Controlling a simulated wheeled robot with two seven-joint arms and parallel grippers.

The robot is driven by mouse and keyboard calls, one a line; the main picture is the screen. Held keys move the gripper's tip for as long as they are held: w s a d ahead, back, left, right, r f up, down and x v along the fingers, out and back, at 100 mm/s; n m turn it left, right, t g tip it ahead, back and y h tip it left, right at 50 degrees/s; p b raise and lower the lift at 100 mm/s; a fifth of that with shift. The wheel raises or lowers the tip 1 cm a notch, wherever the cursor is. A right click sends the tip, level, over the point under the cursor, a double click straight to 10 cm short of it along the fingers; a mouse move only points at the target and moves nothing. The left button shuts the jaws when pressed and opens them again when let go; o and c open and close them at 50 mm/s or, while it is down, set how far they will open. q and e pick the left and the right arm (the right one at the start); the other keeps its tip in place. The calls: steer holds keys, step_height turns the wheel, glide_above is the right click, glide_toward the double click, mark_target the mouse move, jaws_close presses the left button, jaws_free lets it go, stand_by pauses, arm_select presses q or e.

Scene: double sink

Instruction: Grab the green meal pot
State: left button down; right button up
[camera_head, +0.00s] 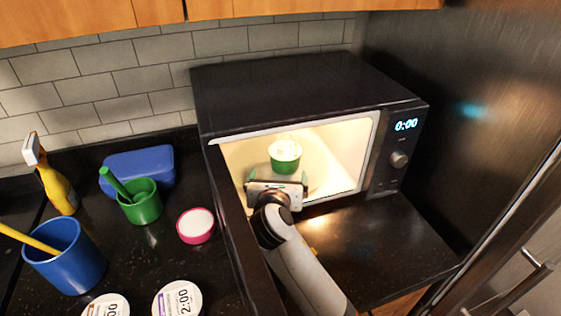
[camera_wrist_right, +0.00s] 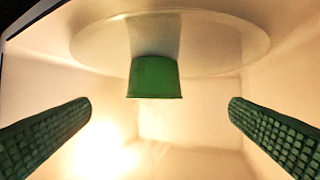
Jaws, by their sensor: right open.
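The green meal pot (camera_head: 285,162) stands inside the lit, open microwave (camera_head: 300,90), with a pale top. In the right wrist view the green pot (camera_wrist_right: 154,77) is ahead of the fingers, between their lines and a little above them in the picture. My right gripper (camera_head: 276,180) is open and empty at the microwave's mouth, in front of the pot. Its two green padded fingers (camera_wrist_right: 160,112) are spread wide, apart from the pot. My left gripper is not in view.
The microwave's open door (camera_head: 234,240) stands left of my right arm. On the counter at left are a pink cup (camera_head: 196,226), a green cup (camera_head: 140,203), a blue cup (camera_head: 66,262), a yellow bottle (camera_head: 55,185) and a blue box (camera_head: 140,168). The counter right of my arm is clear.

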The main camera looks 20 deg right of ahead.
mark_target(285, 158)
steer(key=x, duration=0.6)
steer(key=shift+w+d+p, duration=0.25)
steer(key=shift+d+p, duration=0.05)
steer(key=shift+p, duration=0.05)
steer(key=x, duration=0.4)
steer(key=shift+d+p, duration=0.3)
steer(key=shift+w+d+f, duration=0.1)
steer(key=shift+w+f, duration=0.1)
steer(key=shift+w, duration=0.2)
steer(key=shift+s, duration=0.1)
steer(key=shift+c, duration=0.2)
steer(key=shift+r, duration=0.1)
steer(key=c, duration=1.2)
